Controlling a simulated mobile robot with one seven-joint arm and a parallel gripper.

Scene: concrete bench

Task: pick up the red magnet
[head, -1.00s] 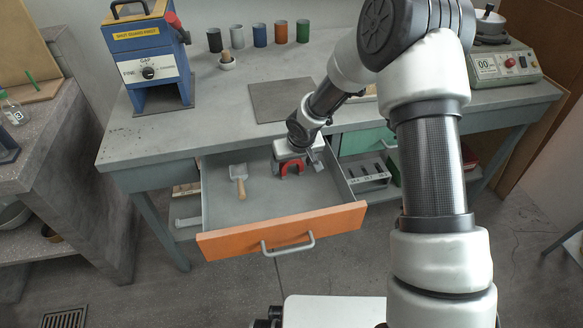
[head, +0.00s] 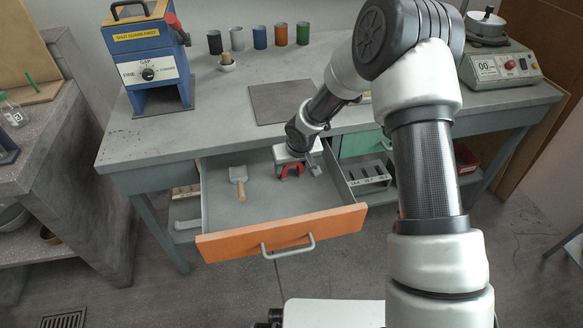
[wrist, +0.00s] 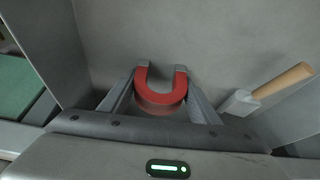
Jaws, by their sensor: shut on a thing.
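The red horseshoe magnet (head: 291,170) is over the open drawer with the orange front (head: 282,232). My gripper (wrist: 160,92) is shut on the magnet, with one finger on each side of it in the wrist view. The magnet (wrist: 160,103) shows its red curve and two grey tips there. The head view shows the magnet under my gripper, near the drawer's back right. Its height above the drawer floor is hard to judge.
A scoop with a wooden handle (head: 239,182) lies in the drawer to the left. A grey tray with slots (head: 370,181) is right of the drawer. The benchtop edge is just behind my gripper. The drawer's front middle is clear.

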